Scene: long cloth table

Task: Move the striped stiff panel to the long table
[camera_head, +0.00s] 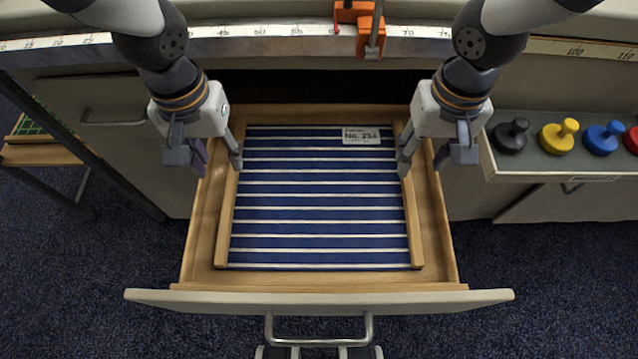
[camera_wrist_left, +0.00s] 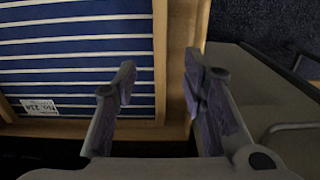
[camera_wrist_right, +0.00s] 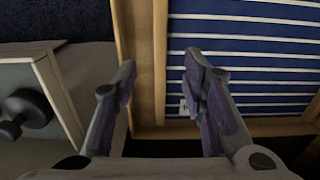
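The striped stiff panel (camera_head: 320,205), blue with white stripes and a "No. 23A" label, lies flat in an open wooden drawer (camera_head: 200,245) between two wooden side strips. My left gripper (camera_head: 220,160) is open over the panel's left edge, and in the left wrist view its fingers (camera_wrist_left: 160,85) are apart around the drawer's side. My right gripper (camera_head: 422,160) is open over the right edge, and in the right wrist view its fingers (camera_wrist_right: 162,75) stand either side of a wooden strip. Neither visibly holds the panel. The long table (camera_head: 270,42) shows its ruled edge at the top.
An orange clamp (camera_head: 358,20) sits on the table's edge. A tray (camera_head: 560,172) at right holds black, yellow, blue and red knobbed pieces. A small wooden stand (camera_head: 40,153) is at far left. The drawer front (camera_head: 320,302) spans the near side.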

